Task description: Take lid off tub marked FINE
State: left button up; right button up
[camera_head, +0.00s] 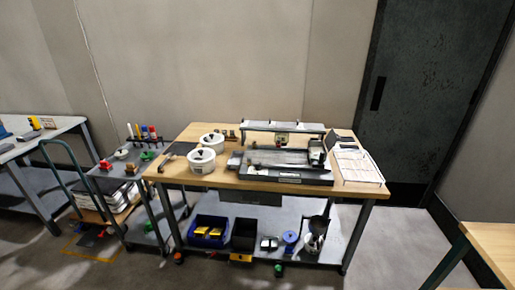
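Two white round tubs with white lids stand at the left part of the wooden workbench (215,184). The nearer tub (202,166) has a small dark mark on its front that is too small to read. The farther tub (212,143) stands just behind and to its right. Both lids look seated, each with a dark knob or spot on top. I cannot tell which tub is marked FINE. Neither of my grippers shows in the head view.
A grey machine (285,165) fills the bench's middle, with a paper-filled wire tray (358,167) to its right. Blue (209,231) and black bins sit on the lower shelf. A cart (130,190) stands close at left. Floor in front is clear.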

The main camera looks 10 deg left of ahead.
aim_at(204, 156)
jog(key=i+j+z, duration=0.2)
jog(key=j, duration=0.55)
jog(key=j+z, duration=0.2)
jog(key=j, duration=0.6)
jog(key=i+j+z, duration=0.15)
jog(key=j, duration=0.65)
jog(key=j+z, duration=0.2)
jog(key=j, duration=0.6)
jog(key=j+z, duration=0.2)
jog(key=j, duration=0.6)
jog(key=k+j+z, duration=0.2)
jog(key=j, duration=0.55)
jog(key=k+j+z, duration=0.15)
jog(key=j, duration=0.65)
jog(key=k+j+z, duration=0.2)
jog(key=j, duration=0.55)
jog(key=i+l, duration=0.2)
jog(key=i+l+u, duration=0.3)
jog(key=l+u, duration=0.3)
jog(key=i+l+u, duration=0.3)
jog(key=l+u, duration=0.4)
jog(key=u, duration=0.25)
